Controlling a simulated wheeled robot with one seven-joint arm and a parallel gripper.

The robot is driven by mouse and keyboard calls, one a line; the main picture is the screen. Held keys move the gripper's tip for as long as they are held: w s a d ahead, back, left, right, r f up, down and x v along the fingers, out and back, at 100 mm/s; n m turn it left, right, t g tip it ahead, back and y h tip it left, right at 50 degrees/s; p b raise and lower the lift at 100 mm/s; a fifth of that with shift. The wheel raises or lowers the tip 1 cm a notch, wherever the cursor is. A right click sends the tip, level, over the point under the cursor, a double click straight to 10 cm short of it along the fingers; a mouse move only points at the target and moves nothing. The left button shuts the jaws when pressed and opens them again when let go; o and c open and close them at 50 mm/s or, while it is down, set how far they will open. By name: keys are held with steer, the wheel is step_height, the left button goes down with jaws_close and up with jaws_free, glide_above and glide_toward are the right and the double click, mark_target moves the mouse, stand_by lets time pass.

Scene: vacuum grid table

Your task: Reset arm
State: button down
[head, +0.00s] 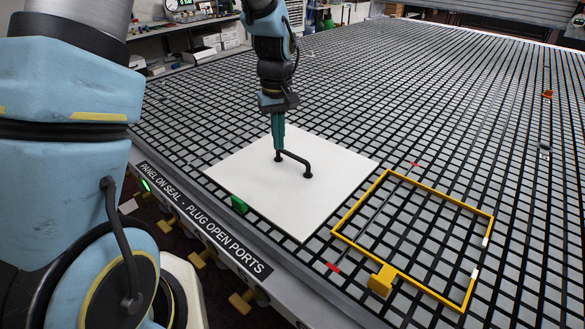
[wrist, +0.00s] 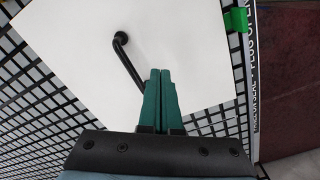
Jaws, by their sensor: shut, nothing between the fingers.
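My gripper (head: 278,150) points down over the white panel (head: 262,205) in the head view. In the wrist view its green fingers (wrist: 160,75) are pressed together with nothing between them. The panel lies flat on the black grid table (head: 420,120) and carries a black bar handle (head: 296,161). The fingertips are by the handle's far left end in the head view; I cannot tell whether they touch it. The handle also shows in the wrist view (wrist: 126,60), with its lower end hidden behind the fingers.
A yellow frame (head: 412,188) with a yellow block (head: 381,279) lies right of the panel, with a dark rod with red ends (head: 375,215) across it. The far grid is mostly clear.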

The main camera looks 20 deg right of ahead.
steer(key=s+a+r, duration=0.2)
steer(key=a, duration=0.7)
steer(key=s+a+r+t, duration=0.1)
steer(key=s+a, duration=0.1)
steer(key=a, duration=0.7)
steer(key=s+a+r, duration=0.2)
steer(key=a, duration=0.7)
steer(key=shift+s+a+r+m+t, duration=0.2)
steer(key=shift+s+r+m+t, duration=0.05)
steer(key=shift+r+m+t, duration=0.1)
